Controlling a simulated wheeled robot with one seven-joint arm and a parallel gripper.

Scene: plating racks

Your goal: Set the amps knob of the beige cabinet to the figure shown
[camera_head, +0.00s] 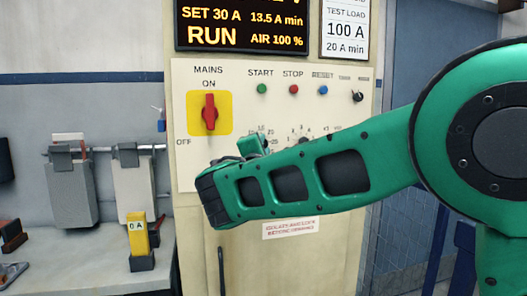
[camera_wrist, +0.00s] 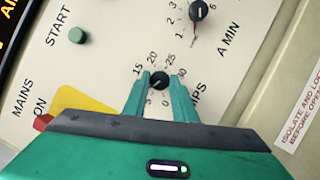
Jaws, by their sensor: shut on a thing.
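The beige cabinet (camera_head: 187,85) stands ahead with its control panel facing me. Its dark display (camera_head: 245,26) reads SET 30 A, 13.5 A min, RUN and AIR 100 %. In the wrist view the black amps knob (camera_wrist: 160,80) sits inside a dial of figures; 15, 20, 25 and 30 show along its far side. My gripper (camera_wrist: 160,76) is shut on this knob, one green finger on each side. A pale pointer mark on the knob seems to face the lower left, though it is small. In the head view my arm hides the knob.
The A MIN knob (camera_wrist: 198,11) and green START button (camera_wrist: 77,36) lie near my gripper. The red MAINS switch (camera_head: 209,113) is on its yellow plate, handle upright at ON. Red STOP (camera_head: 293,90) and blue RESET (camera_head: 323,90) buttons are above. A bench with hanging plates stands left.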

